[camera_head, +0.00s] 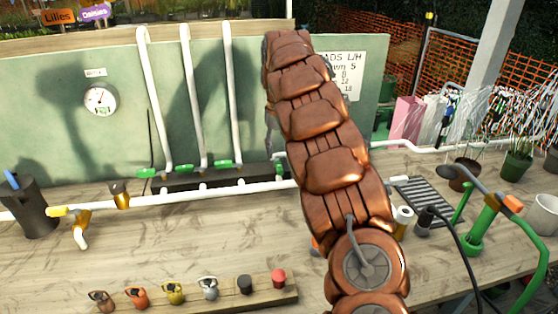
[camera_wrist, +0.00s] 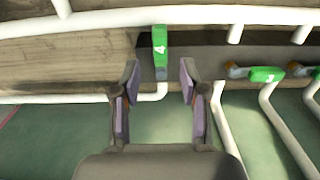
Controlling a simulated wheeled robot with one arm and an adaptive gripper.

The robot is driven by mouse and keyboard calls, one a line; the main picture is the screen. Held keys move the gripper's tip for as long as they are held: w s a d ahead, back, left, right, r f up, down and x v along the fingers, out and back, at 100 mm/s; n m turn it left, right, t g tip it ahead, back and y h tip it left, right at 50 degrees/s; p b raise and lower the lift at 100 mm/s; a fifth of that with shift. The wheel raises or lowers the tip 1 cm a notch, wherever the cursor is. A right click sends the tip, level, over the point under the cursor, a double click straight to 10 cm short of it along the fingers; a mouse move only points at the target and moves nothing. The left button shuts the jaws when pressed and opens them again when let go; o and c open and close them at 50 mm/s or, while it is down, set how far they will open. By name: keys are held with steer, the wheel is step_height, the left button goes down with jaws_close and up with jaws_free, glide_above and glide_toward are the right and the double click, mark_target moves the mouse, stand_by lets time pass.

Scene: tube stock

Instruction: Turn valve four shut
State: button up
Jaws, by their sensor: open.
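Valve four's green handle (camera_wrist: 160,60), marked with a white 4, is in the upper middle of the wrist view. It points up and down the picture, at a right angle to the green handle of valve 3 (camera_wrist: 267,75). My gripper (camera_wrist: 159,80) is open, with one finger on each side of the handle's lower end in the picture. I see no contact, and the depth between them is unclear. In the head view my copper-coloured arm hides most of the gripper and valve four, with a little green (camera_head: 280,157) showing at the arm's left edge.
White upright pipes (camera_head: 188,95) stand against the green panel, with several green handles along a dark base. A white pipe (camera_head: 150,195) crosses the bench in front. A gauge (camera_head: 100,99) is on the panel. A knob rack (camera_head: 200,297) lies at the front.

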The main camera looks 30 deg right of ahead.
mark_target(279, 164)
steer(key=shift+f+p, duration=0.3)
steer(key=shift+f, duration=1.95)
steer(key=shift+c, duration=0.2)
jaws_close()
